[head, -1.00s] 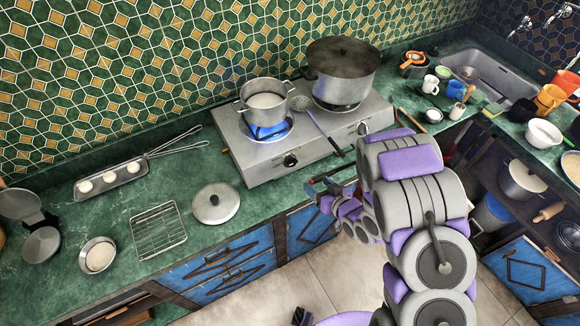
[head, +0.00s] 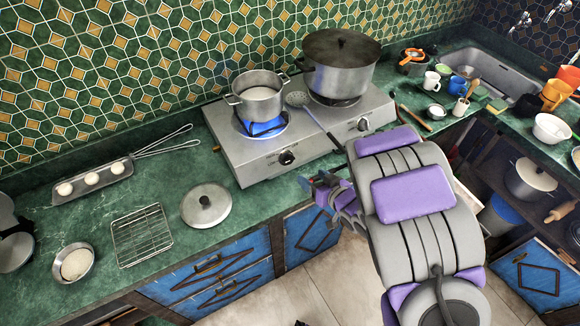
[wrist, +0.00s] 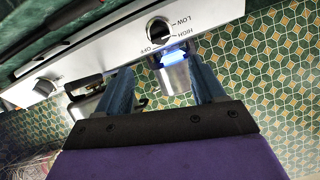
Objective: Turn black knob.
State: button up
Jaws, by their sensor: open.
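The steel gas hotplate (head: 240,160) has two black knobs on its front. The knob (head: 286,158) below the lit left burner is dark and round; in the wrist view this knob (wrist: 159,30) has OFF, HIGH and LOW printed around it. The other knob (head: 363,124) is under the large pot; it also shows in the wrist view (wrist: 43,87). My gripper (wrist: 157,66) is open and empty, its fingers pointing at the hotplate front, with the nearer knob beyond the gap. In the head view my gripper (head: 310,181) is below and right of the left knob, apart from it.
A small pot (head: 260,103) sits over a blue flame (head: 262,128). A large lidded pot (head: 341,75) stands on the right burner. A skimmer (head: 312,112) lies between them, its handle reaching past the front edge. A lid (head: 206,206) and wire rack (head: 142,235) lie left.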

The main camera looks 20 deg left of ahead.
aim_at(291, 161)
jog(key=b+x, duration=0.4)
jog(key=x, duration=0.9)
jog(key=shift+w+a+f, duration=0.1)
jog(key=shift+f, duration=0.1)
jog(key=shift+w+a, duration=0.35)
jog(key=shift+w, duration=0.05)
jog(key=shift+c, duration=0.2)
jog(key=shift+f, duration=0.1)
jog(key=c, duration=1)
